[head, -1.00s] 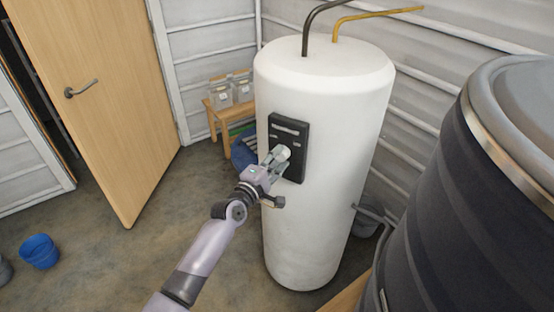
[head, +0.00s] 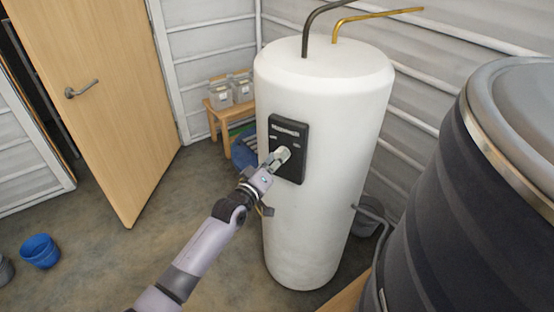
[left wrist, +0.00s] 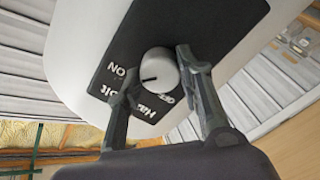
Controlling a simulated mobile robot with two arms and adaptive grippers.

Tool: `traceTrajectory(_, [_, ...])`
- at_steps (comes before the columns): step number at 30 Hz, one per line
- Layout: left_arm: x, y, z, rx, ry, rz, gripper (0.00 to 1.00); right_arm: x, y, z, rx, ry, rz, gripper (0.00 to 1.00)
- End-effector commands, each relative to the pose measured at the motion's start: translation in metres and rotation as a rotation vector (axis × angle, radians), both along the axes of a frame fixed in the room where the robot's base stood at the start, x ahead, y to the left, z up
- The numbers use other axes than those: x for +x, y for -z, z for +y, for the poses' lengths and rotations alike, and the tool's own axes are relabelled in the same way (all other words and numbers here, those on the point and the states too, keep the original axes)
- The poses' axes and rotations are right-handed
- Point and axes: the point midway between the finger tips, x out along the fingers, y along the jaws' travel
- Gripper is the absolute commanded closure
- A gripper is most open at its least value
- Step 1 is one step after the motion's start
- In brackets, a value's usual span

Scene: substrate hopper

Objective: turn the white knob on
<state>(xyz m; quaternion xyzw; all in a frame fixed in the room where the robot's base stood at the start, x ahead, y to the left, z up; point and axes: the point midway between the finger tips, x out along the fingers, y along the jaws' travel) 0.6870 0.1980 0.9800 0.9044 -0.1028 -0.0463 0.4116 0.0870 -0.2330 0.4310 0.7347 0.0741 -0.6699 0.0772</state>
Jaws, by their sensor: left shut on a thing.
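The white knob (left wrist: 158,70) sits on a black panel (head: 289,125) on the front of the white tank (head: 325,215). In the left wrist view a dark mark on the knob points left, towards the "ON" lettering (left wrist: 118,71). Another label beside the knob, perhaps "OFF", is partly hidden by a finger. My left gripper (head: 279,156) is at the lower part of the panel, shut on the knob, with one finger on each side of it in the wrist view. The gripper covers much of the knob in the head view. My right gripper is not in view.
A large dark drum (head: 455,200) with a metal rim stands at the right. A wooden door (head: 100,120) is at the left. A small wooden bench (head: 213,120) with containers is behind the tank.

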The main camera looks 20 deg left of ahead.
Motion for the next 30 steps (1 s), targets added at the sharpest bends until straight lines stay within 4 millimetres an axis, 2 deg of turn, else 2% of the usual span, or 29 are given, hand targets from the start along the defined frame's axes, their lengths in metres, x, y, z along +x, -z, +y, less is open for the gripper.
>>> traceTrajectory(9, [-0.0006,0.0026,-0.0008,0.077,0.002,-0.012,0.94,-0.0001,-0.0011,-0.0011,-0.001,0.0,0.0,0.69])
traceTrajectory(22, [-0.0007,0.0031,-0.0008,0.085,0.001,-0.013,0.94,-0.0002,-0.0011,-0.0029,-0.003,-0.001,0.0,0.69])
traceTrajectory(23, [-0.0007,0.003,-0.0007,0.085,0.001,-0.013,0.65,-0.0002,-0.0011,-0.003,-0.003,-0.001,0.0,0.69])
traceTrajectory(30, [-0.0004,0.0017,-0.0003,0.084,0.001,-0.016,0.49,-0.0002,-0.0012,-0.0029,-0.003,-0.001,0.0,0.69])
